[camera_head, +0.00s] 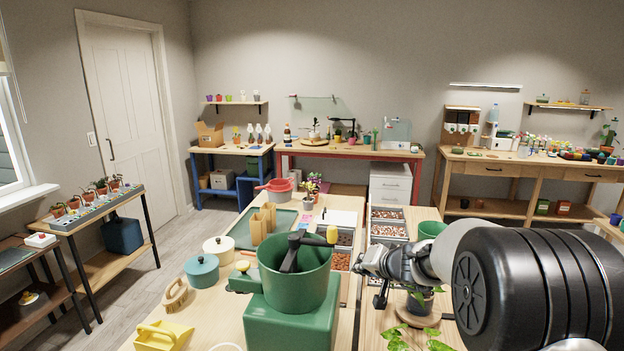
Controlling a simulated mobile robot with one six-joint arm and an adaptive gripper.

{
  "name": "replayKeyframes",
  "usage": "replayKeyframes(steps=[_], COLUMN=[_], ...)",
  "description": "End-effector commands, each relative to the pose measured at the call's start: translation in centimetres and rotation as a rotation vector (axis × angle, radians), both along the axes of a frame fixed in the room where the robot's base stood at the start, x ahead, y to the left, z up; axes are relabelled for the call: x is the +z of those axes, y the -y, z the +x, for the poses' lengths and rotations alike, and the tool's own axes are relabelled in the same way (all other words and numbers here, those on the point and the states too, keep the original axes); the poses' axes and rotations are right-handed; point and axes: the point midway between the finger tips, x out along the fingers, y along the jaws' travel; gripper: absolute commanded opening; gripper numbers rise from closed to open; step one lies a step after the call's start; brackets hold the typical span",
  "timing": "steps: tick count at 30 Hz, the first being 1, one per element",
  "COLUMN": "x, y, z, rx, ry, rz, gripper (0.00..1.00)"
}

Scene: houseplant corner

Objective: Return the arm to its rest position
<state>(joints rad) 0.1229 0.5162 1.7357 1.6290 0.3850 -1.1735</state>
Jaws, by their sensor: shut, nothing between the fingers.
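My arm reaches in from the right edge, with a large black joint in front and a pale link behind it. My gripper (380,297) is small and partly hidden by my wrist. It is shut and empty, pointing down over the worktable (345,322), just right of the green pot-shaped drum (293,275) on its green base. A small potted plant (420,300) stands close to the right of my gripper, below my arm.
A teal lidded pot (202,271), a cream pot (218,248), a wooden brush (175,295) and a yellow scoop (162,335) lie left of the drum. Pebble-filled trays (388,228) and a green pot (432,230) stand behind my gripper. Floor is free at left.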

Motion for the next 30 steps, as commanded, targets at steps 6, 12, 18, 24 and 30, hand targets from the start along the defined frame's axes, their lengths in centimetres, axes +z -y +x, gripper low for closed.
replayKeyframes(steps=[6,12,18,24,30], x=[4.0,7.7,9.5,7.8,5.4], y=[-3.0,-5.7,-7.4,-5.2,-1.1], z=[-4.6,-11.5,-23.5,-35.7,-43.6], rx=[0.106,0.223,0.346,0.368,0.295], ry=[-0.005,-0.038,-0.145,-0.292,-0.399], rz=[-0.015,-0.052,-0.156,-0.328,-0.488], gripper=[0.00,0.00,0.00,0.00,0.00])
